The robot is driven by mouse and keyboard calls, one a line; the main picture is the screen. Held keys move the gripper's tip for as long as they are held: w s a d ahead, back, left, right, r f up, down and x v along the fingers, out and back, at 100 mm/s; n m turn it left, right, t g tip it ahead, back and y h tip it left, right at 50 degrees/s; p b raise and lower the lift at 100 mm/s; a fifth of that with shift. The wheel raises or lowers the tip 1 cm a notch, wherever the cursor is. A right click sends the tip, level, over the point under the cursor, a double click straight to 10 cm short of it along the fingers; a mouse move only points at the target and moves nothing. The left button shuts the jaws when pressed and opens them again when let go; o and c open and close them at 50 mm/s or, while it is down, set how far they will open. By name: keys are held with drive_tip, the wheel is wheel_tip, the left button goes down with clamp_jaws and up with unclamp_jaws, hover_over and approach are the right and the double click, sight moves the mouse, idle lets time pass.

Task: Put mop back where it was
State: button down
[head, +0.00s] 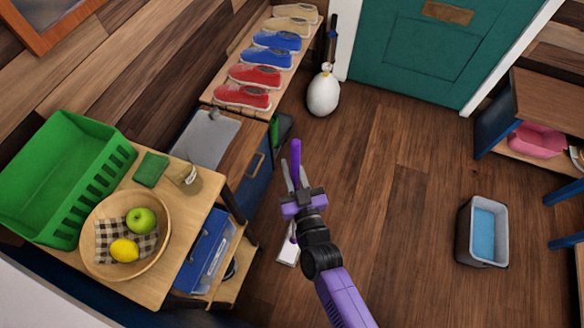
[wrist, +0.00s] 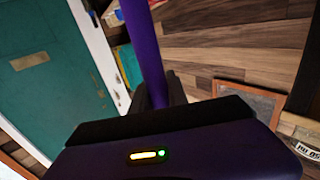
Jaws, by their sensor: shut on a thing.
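The mop has a purple handle (head: 295,152) that rises out of my gripper (head: 297,185). My gripper is shut on this handle, over the open floor right of the wooden units. In the wrist view, the purple handle (wrist: 143,45) stands between my fingers (wrist: 158,92) and runs up out of the frame. A pale flat piece (head: 288,252), apparently the mop's head, shows low beside my arm. Most of the lower handle is hidden behind my gripper and arm, and I cannot tell whether the head touches the floor.
A grey bucket (head: 463,232) with blue inside stands on the floor at right. A shoe bench (head: 212,100), a white rounded object (head: 323,93) and a teal door (head: 425,55) are at the back. A counter with a green crate (head: 40,190) and wooden bowl (head: 95,262) is left. The middle floor is clear.

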drive_tip(key=c, duration=1.7)
unclamp_jaws()
drive_tip(key=shift+f, duration=0.1)
drive_tip(key=o, duration=0.4)
drive_tip(key=v, duration=1.2)
drive_tip(key=shift+s+d, duration=0.1)
